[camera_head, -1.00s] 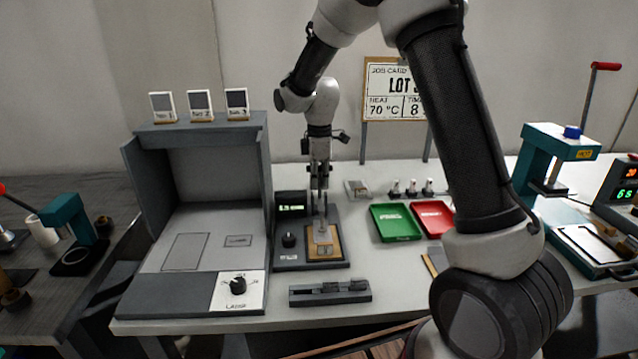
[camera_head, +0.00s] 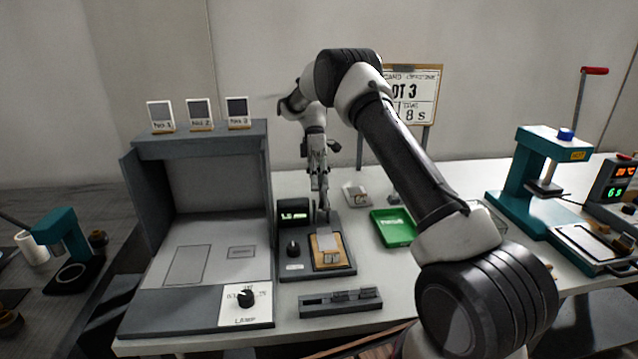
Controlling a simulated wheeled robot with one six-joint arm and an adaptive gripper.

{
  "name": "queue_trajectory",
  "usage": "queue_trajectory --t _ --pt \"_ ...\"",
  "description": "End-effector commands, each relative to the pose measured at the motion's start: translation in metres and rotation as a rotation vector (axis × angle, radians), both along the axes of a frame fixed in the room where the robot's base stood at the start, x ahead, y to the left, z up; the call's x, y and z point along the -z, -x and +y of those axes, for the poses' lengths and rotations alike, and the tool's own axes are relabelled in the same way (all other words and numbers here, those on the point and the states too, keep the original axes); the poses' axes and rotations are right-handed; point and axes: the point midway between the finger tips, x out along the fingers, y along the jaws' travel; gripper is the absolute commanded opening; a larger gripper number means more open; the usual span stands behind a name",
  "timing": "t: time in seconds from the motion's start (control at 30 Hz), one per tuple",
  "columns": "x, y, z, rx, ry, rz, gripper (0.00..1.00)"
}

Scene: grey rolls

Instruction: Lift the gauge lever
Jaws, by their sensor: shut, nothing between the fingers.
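The gauge stands on the white table, with a dark base (camera_head: 291,268), a lit display (camera_head: 294,215) and a black knob (camera_head: 293,247). A tan plate (camera_head: 333,258) with a grey piece (camera_head: 327,238) on it lies on the base. My gripper (camera_head: 323,211) points down at the back of the gauge, right of the display, with its fingers shut. I cannot make out the lever apart from the fingers and the gauge's upright part, nor tell whether the fingers touch it.
A grey booth (camera_head: 200,152) stands left of the gauge, with a lamp knob (camera_head: 246,298). A dark slotted block (camera_head: 340,303) lies in front. A green tray (camera_head: 393,228) is to the right, partly behind my arm. A teal press (camera_head: 540,160) stands farther right.

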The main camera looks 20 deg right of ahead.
Motion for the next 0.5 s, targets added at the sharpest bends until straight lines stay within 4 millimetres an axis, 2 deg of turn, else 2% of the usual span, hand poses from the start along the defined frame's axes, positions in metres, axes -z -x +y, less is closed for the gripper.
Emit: queue_trajectory --t 0.5 --pt "0.0021 -0.0043 -0.0004 -0.001 -0.013 0.071 0.0"
